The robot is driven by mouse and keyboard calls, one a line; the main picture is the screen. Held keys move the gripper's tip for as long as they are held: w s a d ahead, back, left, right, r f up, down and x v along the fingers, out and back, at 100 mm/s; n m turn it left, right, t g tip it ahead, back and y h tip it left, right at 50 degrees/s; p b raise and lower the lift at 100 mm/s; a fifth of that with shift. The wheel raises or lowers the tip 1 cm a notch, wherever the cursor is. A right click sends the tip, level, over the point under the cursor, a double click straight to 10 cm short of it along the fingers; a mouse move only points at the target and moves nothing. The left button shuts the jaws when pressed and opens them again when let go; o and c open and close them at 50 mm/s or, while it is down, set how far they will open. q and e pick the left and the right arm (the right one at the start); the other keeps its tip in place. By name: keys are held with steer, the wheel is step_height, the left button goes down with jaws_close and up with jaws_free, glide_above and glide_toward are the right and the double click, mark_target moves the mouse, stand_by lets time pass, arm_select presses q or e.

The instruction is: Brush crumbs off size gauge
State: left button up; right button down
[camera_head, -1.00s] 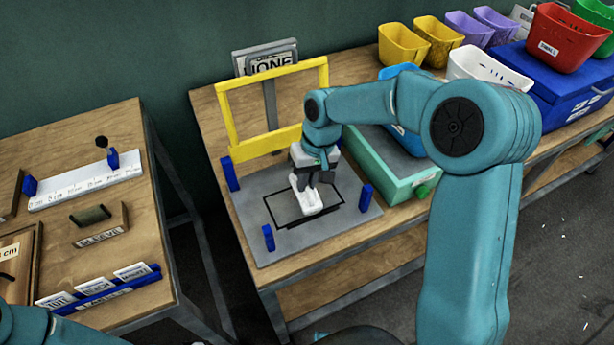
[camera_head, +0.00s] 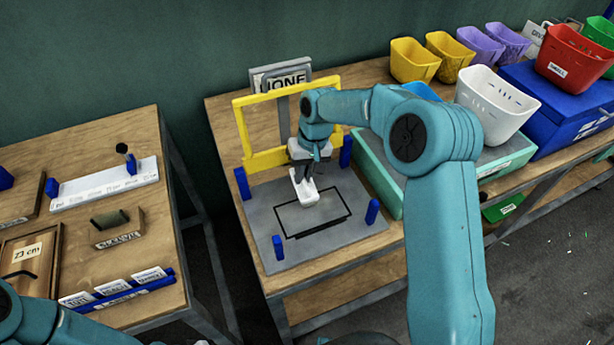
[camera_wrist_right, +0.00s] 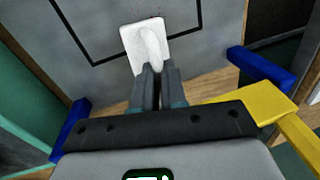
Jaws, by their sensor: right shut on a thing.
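My right gripper (camera_head: 303,176) is shut on a white tool (camera_head: 306,193) with a flat pad and a raised grip. The tool is over the grey plate (camera_head: 262,226), at the back edge of its black rectangle outline; whether it touches the plate I cannot tell. The right wrist view shows both fingers (camera_wrist_right: 155,78) closed on the tool's grip (camera_wrist_right: 148,44). My left gripper is out of view.
A yellow frame (camera_head: 240,128) and blue posts (camera_head: 372,211) stand around the plate. A green box (camera_head: 376,176) is to its right, with bins (camera_head: 497,103) behind. A sleeve holder (camera_head: 116,228) and card rack (camera_head: 122,290) are on the left table. A gap separates the tables.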

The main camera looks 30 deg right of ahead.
steer(key=shift+w+r, duration=0.1)
steer(key=shift+w, duration=0.1)
steer(key=shift+f, duration=0.25)
steer(key=shift+s+b, duration=0.2)
steer(key=shift+b, duration=0.15)
steer(key=s, duration=0.1)
steer(key=s+b, duration=0.1)
steer(key=shift+s+a+f, duration=0.1)
steer(key=shift+s+f, duration=0.05)
steer(key=shift+s, duration=0.15)
steer(key=shift+s+f+b, duration=0.1)
steer(key=shift+s+b, duration=0.5)
steer(key=shift+s, duration=0.2)
steer(key=shift+s+a+b, duration=0.15)
steer(key=shift+s+b, duration=0.35)
steer(key=shift+s, duration=0.9)
steer(key=shift+s, duration=0.15)
